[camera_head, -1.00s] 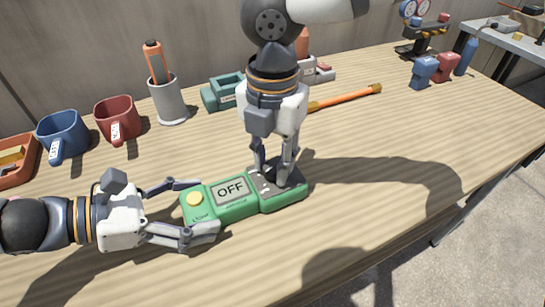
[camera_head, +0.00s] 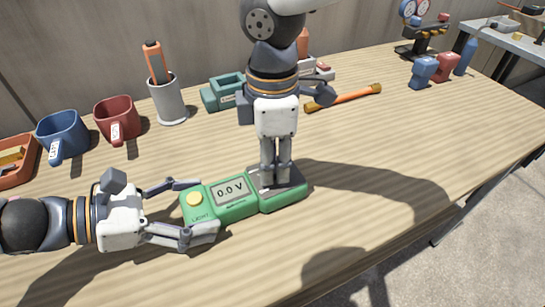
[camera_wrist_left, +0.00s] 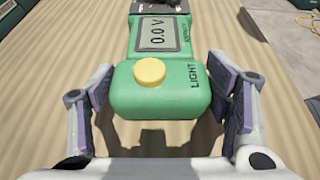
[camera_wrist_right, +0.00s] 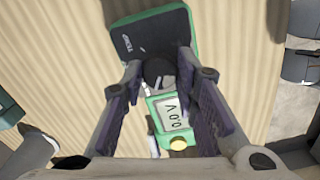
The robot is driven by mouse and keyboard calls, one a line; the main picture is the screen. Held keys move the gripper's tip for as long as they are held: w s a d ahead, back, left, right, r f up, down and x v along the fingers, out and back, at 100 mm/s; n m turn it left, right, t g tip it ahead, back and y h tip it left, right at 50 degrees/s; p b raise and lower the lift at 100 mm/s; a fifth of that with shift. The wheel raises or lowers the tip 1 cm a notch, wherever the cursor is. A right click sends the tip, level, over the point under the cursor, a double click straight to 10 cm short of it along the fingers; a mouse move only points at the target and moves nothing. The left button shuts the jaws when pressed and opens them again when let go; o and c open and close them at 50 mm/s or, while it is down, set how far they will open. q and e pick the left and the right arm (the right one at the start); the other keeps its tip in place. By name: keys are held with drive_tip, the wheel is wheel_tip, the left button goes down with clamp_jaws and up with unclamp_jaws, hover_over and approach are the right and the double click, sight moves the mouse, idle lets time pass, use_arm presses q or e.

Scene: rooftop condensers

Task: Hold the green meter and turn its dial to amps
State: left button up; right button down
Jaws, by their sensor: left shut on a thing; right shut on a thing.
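The green meter (camera_head: 237,212) lies flat on the wooden table, its screen (camera_head: 230,192) reading 0.0 V. A yellow light button (camera_head: 194,198) sits at its left end, and a dark dial panel at its right. My left gripper (camera_head: 192,209) is shut on the meter's left end, with a finger on each side, also seen in the left wrist view (camera_wrist_left: 163,100). My right gripper (camera_head: 274,182) points straight down and is shut on the dial (camera_wrist_right: 158,72) on the dark panel. The dial is mostly hidden by the fingers; "TEMP" is readable on the panel in the right wrist view.
A blue mug (camera_head: 63,133), a red mug (camera_head: 116,119) and a grey cup (camera_head: 168,101) holding an orange-handled tool stand along the back. An orange-handled tool (camera_head: 350,97) lies behind my right arm. The table's right front is clear to its edge.

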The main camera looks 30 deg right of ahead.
drive_tip(key=m, duration=0.5)
drive_tip(key=shift+m, duration=0.3)
drive_tip(key=m, duration=0.5)
drive_tip(key=shift+a+m, duration=0.1)
drive_tip(key=shift+m, duration=0.3)
drive_tip(key=c, duration=1.2)
unclamp_jaws()
drive_tip(key=shift+c, duration=0.2)
drive_tip(key=shift+r, duration=0.1)
